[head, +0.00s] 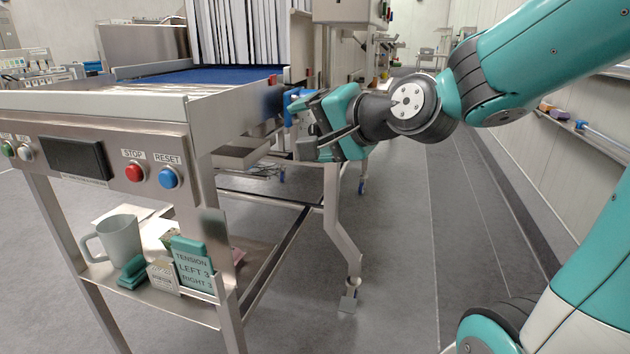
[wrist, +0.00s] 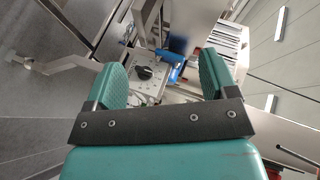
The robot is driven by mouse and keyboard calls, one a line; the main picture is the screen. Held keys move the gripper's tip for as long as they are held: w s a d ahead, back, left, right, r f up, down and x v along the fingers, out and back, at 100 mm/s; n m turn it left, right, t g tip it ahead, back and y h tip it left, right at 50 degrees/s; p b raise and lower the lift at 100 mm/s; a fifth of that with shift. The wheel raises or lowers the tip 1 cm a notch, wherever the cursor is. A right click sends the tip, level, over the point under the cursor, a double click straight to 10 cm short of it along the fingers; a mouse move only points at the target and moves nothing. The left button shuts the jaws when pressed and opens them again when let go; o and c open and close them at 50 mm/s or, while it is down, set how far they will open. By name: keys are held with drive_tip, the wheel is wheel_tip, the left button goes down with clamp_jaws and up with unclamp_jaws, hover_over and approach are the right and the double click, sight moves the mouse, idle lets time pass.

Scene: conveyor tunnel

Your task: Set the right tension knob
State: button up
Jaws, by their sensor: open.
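In the wrist view a black round knob (wrist: 144,73) sits on a light metal plate (wrist: 149,88), between my fingers and nearer the left one. I take it for the right tension knob; its setting is too small to read. My gripper (wrist: 163,72) is open and empty, with a gap on both sides of the knob. In the head view my gripper (head: 305,122) is at the right side of the conveyor frame, and it hides the knob. A teal card (head: 193,263) on the lower shelf reads "TENSION LEFT 3 RIGHT 3".
A blue part (wrist: 172,68) lies close beside the knob. A red STOP button (head: 136,172) and a blue RESET button (head: 170,178) are on the conveyor's front panel. A mug (head: 121,238) stands on the lower shelf. The floor right of the conveyor is clear.

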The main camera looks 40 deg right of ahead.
drive_tip(key=d+f+m+t+h+b, duration=0.45)
drive_tip(key=d+f+m+b, duration=0.3)
drive_tip(key=d+b, duration=0.25)
drive_tip(key=p, duration=0.7)
approach(316, 134)
drive_tip(key=shift+g+h, duration=0.25)
drive_tip(key=shift+h, duration=0.2)
drive_tip(key=w, duration=0.3)
drive_tip(key=w+p, duration=0.1)
drive_tip(key=w, duration=0.6)
drive_tip(key=shift+w+d+r, duration=0.1)
drive_tip(key=shift+d, duration=0.25)
drive_tip(key=shift+p, duration=0.3)
drive_tip(key=c, duration=0.9)
